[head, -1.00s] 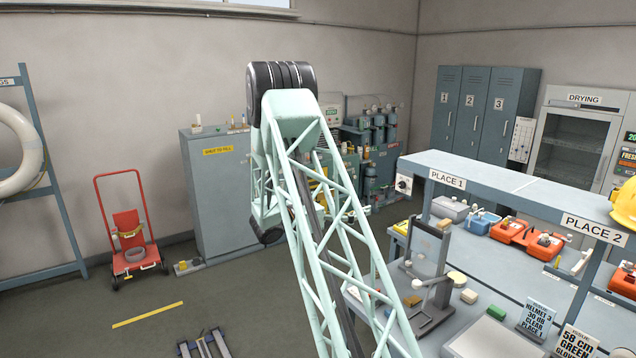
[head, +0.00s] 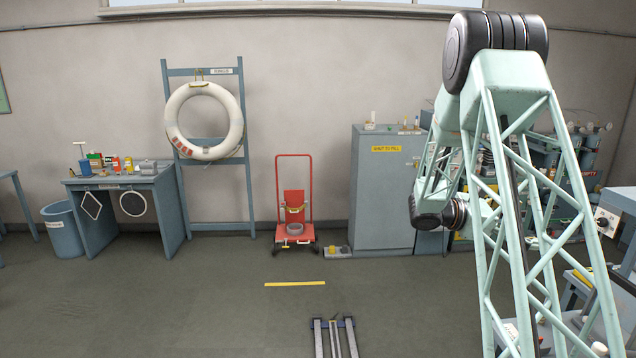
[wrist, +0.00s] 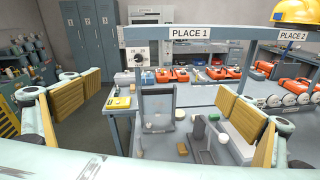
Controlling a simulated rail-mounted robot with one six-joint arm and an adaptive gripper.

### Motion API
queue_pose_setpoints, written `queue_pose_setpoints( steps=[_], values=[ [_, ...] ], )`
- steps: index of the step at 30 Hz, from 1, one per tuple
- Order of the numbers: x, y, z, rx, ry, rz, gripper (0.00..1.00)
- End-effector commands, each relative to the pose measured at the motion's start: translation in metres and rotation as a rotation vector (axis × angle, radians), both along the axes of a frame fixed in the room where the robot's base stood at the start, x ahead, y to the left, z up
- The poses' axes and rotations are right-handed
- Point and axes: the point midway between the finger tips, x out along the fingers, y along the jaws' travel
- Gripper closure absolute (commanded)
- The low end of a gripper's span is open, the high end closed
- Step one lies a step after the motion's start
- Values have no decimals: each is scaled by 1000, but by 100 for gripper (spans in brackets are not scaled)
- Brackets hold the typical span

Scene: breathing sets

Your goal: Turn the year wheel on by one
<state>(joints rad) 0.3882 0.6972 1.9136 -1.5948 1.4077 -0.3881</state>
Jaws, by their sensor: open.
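My gripper (wrist: 157,98) is open and empty in the wrist view, its yellow-padded fingers wide apart at left and right. Between and beyond them lies the grey workbench (wrist: 185,102). I cannot pick out a year wheel for certain in either view. A white plate with a dark round knob (wrist: 139,57) is at the left end of the PLACE 1 shelf; it also shows at the right edge of the head view (head: 606,222). A grey upright stand (wrist: 158,108) is on the bench, apart from the fingers. In the head view my arm fills the right side and the fingers cannot be made out.
The PLACE 1 shelf (wrist: 215,34) spans above the bench, with orange cases (wrist: 181,75) under it and a yellow helmet (wrist: 295,11) on top. A red trolley (head: 294,214), grey cabinet (head: 378,200) and ring rack (head: 168,190) stand along the wall. The floor before them is mostly open.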

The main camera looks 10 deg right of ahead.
Motion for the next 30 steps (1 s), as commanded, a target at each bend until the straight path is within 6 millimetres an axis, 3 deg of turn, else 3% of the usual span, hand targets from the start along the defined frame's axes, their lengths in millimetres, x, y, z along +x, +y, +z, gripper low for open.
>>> queue_pose_setpoints(
  steps=[14,30],
  values=[
    [-48,64,26,98,-187,-89,0],
    [-103,143,37,224,-399,-187,0]
  ],
)
